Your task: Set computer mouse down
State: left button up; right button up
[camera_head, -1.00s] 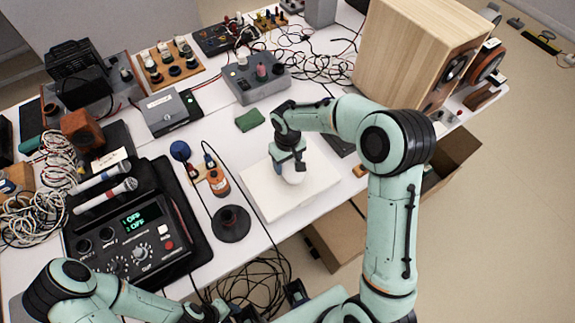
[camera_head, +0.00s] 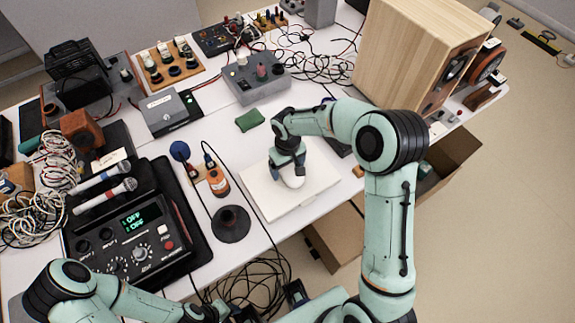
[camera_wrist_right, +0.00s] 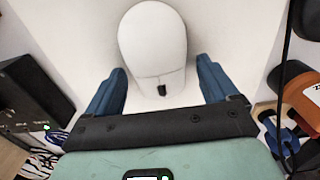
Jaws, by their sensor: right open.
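The white computer mouse (camera_head: 293,181) is on the white flat board (camera_head: 262,203) at the front of the table, partly hidden by my right gripper (camera_head: 289,166). In the right wrist view the rounded mouse (camera_wrist_right: 153,38) lies beyond and between the blue fingers of the right gripper (camera_wrist_right: 160,78). The fingers are spread, with a gap on each side of the mouse.
An orange bottle (camera_head: 218,181) and a dark cone-shaped stand (camera_head: 231,223) are left of the board. A green sponge-like block (camera_head: 250,120) lies behind it. A large wooden speaker (camera_head: 415,55) stands at the back right. A black mixer-like box (camera_head: 130,240) is at left.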

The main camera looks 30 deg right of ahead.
aim_at(287, 167)
notch_tip(287, 167, up, 12)
jog(key=shift+p, duration=0.45)
dwell(0.4)
